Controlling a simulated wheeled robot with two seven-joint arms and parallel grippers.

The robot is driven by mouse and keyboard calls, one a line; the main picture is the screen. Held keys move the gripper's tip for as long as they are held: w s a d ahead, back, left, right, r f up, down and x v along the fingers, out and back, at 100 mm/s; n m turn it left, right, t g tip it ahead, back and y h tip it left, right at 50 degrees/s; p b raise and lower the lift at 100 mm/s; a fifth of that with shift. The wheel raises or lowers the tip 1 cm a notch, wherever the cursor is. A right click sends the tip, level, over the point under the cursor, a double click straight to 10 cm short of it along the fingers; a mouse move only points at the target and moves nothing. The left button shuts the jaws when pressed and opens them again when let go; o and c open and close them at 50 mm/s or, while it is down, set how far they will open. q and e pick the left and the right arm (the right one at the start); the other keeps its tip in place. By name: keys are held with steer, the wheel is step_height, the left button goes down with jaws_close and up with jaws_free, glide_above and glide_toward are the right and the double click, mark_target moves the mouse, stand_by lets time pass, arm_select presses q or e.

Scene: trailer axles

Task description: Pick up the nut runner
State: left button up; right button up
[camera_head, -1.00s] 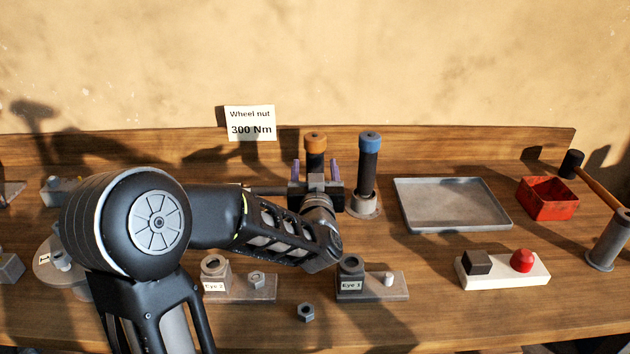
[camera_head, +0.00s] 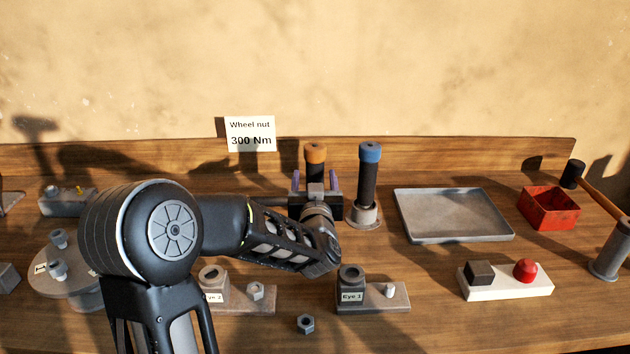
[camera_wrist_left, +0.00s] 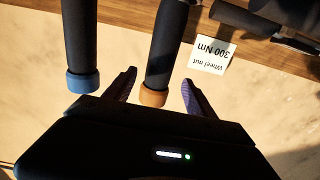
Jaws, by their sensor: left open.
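Two dark upright tool handles stand side by side at the back of the bench. One has an orange cap (camera_head: 315,152), the other a blue cap (camera_head: 369,152) and a grey round base. I cannot tell for sure which is the nut runner. My left gripper (camera_head: 315,178) is open, with its purple fingers on either side of the orange-capped handle. In the left wrist view, the orange-capped handle (camera_wrist_left: 165,50) passes between the open fingers (camera_wrist_left: 158,80), with gaps visible on both sides. The blue-capped handle (camera_wrist_left: 81,45) stands outside them. My gripper hides the orange-capped tool's lower part.
A "Wheel nut 300 Nm" sign (camera_head: 250,134) is at the back. To the right are a grey tray (camera_head: 455,237), a red bin (camera_head: 548,208), a hammer (camera_head: 573,174) and a white block with a red button (camera_head: 508,286). Eye blocks (camera_head: 375,297) and a loose nut (camera_head: 306,324) lie in front.

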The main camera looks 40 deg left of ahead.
mark_target(315, 174)
arm_select(q)
steer(key=shift+f+p+x, duration=0.1)
steer(key=shift+p+x, duration=0.3)
steer(key=shift+x, duration=0.9)
steer(key=shift+f+p+x, duration=0.15)
steer(key=shift+p+x, duration=0.25)
steer(key=shift+x, duration=0.9)
steer(key=shift+d, duration=0.1)
jaws_close()
steer(key=shift+w+r, duration=0.1)
